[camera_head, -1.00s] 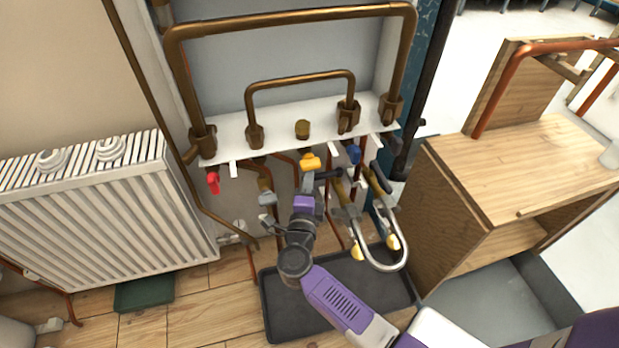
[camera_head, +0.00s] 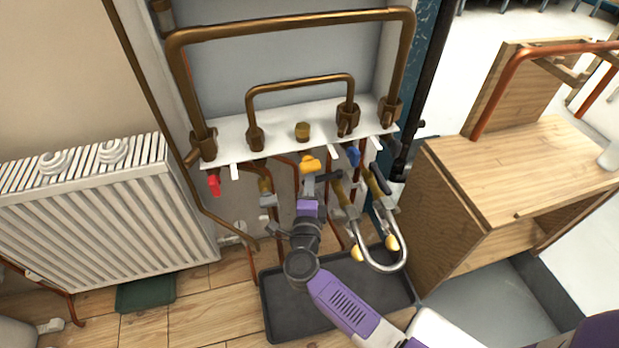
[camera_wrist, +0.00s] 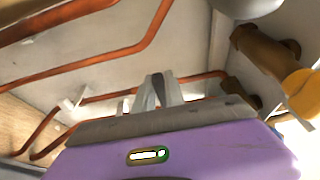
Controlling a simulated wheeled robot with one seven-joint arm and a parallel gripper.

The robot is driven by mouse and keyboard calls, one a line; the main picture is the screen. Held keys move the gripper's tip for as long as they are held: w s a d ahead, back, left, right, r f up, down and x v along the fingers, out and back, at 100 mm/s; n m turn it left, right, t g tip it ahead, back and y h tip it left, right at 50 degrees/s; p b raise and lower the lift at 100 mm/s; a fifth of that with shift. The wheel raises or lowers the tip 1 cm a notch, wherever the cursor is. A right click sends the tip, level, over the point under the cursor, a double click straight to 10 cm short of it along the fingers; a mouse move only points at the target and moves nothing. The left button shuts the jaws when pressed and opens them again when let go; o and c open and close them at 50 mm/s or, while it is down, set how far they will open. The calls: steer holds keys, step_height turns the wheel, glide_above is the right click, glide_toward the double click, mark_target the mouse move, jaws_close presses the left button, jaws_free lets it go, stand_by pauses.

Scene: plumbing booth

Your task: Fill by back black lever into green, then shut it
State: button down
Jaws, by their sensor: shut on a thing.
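My gripper (camera_head: 311,186) is under the white manifold shelf, reaching up from the front. Its fingers are shut at the left end of a black lever (camera_head: 328,176), on the brass valve at the left end of the braided loop (camera_head: 385,267). In the wrist view the fingertips (camera_wrist: 161,90) are close together with something dark between them; the lever itself is hard to make out there. A second black lever (camera_head: 380,182) is on the loop's right valve. I see no gauge face or green zone.
A yellow handle (camera_head: 309,164), a blue handle (camera_head: 353,155) and a red handle (camera_head: 214,184) hang under the white shelf (camera_head: 280,140). Copper pipes run close behind my gripper. A black tray (camera_head: 285,310) lies below. A radiator (camera_head: 95,215) stands left, a wooden cabinet (camera_head: 470,235) right.

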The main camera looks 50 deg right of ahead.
steer(key=shift+s+a+n+t+y, duration=0.2)
steer(key=shift+s+n+t+y, duration=0.1)
steer(key=shift+t, duration=0.1)
steer(key=c, duration=1.4)
jaws_free()
steer(key=p+v, duration=0.3)
steer(key=v, duration=0.4)
steer(key=shift+s+a, duration=0.2)
steer(key=shift+a, duration=0.05)
